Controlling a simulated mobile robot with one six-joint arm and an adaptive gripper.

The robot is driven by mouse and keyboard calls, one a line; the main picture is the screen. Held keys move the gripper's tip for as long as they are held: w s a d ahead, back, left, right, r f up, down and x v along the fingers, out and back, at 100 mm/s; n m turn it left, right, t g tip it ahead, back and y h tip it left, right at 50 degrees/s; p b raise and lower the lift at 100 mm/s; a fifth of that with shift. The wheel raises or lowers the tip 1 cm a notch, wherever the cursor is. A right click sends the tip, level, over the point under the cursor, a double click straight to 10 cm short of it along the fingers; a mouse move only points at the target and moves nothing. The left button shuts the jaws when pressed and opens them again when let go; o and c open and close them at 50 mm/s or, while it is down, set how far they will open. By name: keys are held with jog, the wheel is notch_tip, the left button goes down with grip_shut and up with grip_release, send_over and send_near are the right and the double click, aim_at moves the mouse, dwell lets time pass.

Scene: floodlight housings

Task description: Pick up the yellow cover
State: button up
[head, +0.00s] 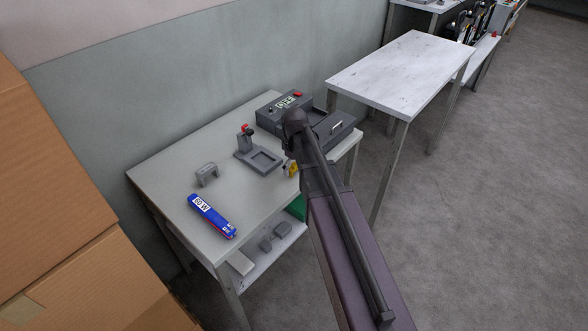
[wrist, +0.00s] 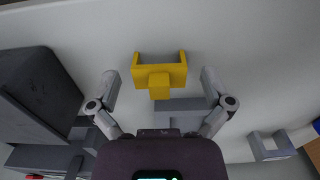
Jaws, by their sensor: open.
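The yellow cover (wrist: 160,75) lies on the table top in the wrist view, a U-shaped piece with a short tab toward me. In the head view only a small part of the yellow cover (head: 291,168) shows beside my arm, which hides the rest. My gripper (wrist: 160,84) is open, with one finger on each side of the cover and gaps between. The cover sits between the fingertips in the picture; I cannot tell the height left between them and it.
A grey fixture with a red knob (head: 262,159) stands just left of the cover. A grey machine with a display (head: 283,103) is behind. A grey bracket (head: 206,175) and a blue 50 W pack (head: 212,216) lie on the table's left. A second table (head: 405,70) is bare.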

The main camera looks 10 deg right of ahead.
jog(key=c, duration=0.8)
jog(key=shift+r, duration=0.2)
jog(key=shift+c, duration=0.2)
notch_tip(320, 180, up, 4)
jog(key=p, duration=0.4)
jog(key=shift+f, duration=0.2)
jog(key=s+a+r+p, duration=0.1)
jog(key=s+a, duration=0.1)
jog(key=s, duration=1.3)
jog(key=shift+s+a, duration=0.35)
jog(key=shift+s, duration=0.05)
